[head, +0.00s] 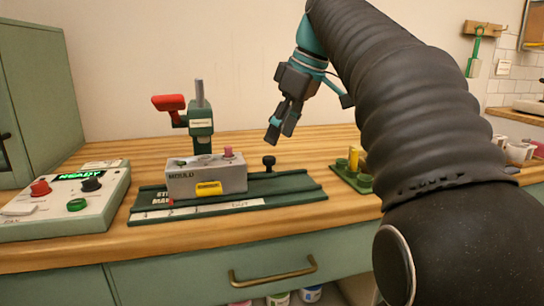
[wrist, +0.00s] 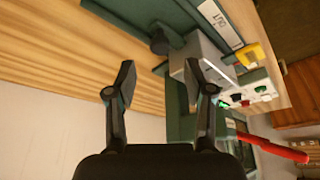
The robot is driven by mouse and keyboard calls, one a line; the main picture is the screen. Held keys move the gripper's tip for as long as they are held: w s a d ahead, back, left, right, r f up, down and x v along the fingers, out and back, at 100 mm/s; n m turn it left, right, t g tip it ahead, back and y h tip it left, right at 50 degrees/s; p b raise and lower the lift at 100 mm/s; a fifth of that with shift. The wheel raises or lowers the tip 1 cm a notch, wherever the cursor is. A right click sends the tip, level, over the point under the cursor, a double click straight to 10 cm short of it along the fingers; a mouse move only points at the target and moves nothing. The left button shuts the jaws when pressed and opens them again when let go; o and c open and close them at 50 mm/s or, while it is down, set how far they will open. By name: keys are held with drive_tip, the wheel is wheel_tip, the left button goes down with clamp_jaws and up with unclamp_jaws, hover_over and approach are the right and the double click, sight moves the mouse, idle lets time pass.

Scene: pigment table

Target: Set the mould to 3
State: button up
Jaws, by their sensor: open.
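A small red mark shows at the mould's lower left corner. My gripper (head: 281,133) is open and empty, above and right of the mould, apart from it. In the wrist view, the mould (wrist: 205,48) lies beyond the right finger of my gripper (wrist: 160,78).
A black knob (head: 269,164) stands at the rail's back right. A green press (head: 201,130) with a red handle (head: 167,102) rises behind the mould. A control box (head: 70,215) reading READY stands left.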

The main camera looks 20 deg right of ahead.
sight(270, 157)
drive_tip(key=b+x, duration=0.1)
drive_tip(key=x, duration=0.4)
drive_tip(key=shift+w+a+f, duration=0.1)
drive_tip(key=shift+f, duration=0.25)
clamp_jaws()
